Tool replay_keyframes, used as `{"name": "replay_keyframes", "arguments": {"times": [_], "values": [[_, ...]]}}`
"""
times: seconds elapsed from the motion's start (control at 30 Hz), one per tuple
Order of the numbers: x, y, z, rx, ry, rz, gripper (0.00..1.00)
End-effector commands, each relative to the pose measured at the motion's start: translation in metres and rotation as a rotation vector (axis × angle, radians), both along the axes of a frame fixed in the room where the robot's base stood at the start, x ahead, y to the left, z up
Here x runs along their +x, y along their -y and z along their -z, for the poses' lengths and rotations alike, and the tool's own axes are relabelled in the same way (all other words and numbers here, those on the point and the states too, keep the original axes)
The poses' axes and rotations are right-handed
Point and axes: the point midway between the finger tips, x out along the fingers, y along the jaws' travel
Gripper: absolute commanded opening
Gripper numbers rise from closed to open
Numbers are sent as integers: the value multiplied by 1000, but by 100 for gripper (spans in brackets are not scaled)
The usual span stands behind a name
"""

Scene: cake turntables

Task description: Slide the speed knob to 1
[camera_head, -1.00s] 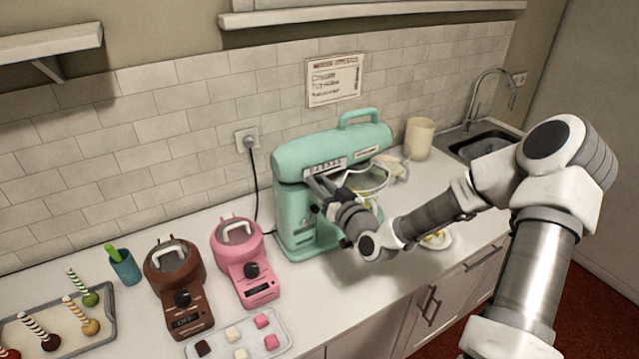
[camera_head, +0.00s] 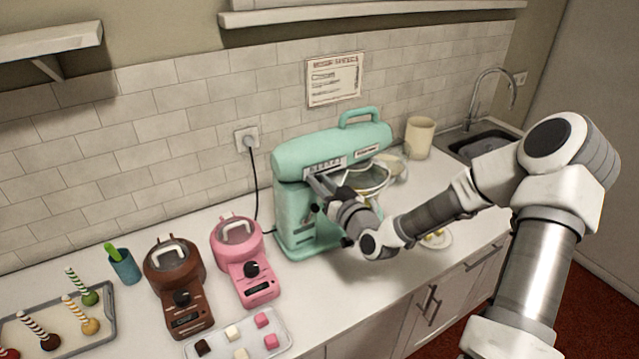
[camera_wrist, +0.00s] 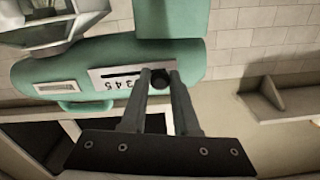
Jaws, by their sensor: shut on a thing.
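The mint-green stand mixer (camera_head: 345,145) stands on the counter against the tiled wall. Its light speed panel (camera_head: 322,167) is on the side of the head, and my gripper (camera_head: 318,183) reaches up to it. In the wrist view the speed panel (camera_wrist: 112,78) appears upside down, with a dark slot and several numerals. The black speed knob (camera_wrist: 160,78) is between my fingertips, at the right end of the visible panel in that view. My gripper (camera_wrist: 161,76) is shut on it. My fingers hide part of the scale, so I cannot read the number at the knob.
The mixer's bowl (camera_head: 370,180) is behind my gripper. A brown machine (camera_head: 175,275) and a pink machine (camera_head: 240,250) stand to the left, near a tray of sweets (camera_head: 285,345). A cream canister (camera_head: 419,135) and the sink (camera_head: 485,145) are to the right.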

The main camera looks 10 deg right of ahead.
Motion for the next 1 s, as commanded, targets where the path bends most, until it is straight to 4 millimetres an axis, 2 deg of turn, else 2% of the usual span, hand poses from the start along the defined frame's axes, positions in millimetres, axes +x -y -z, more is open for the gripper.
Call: {"name": "replay_keyframes", "arguments": {"times": [0.13, 0.4, 0.43, 0.57, 0.87, 1.0], "values": [[4, 10, 2, -5, 5, 5, 0], [4, 11, -1, -1, 3, 4, 0], [4, 10, -1, -1, 3, 4, 31], [4, 10, 0, -1, 2, 2, 54], [3, 11, 0, -1, 2, 3, 55], [-6, 14, 1, -3, 0, 5, 55]]}}
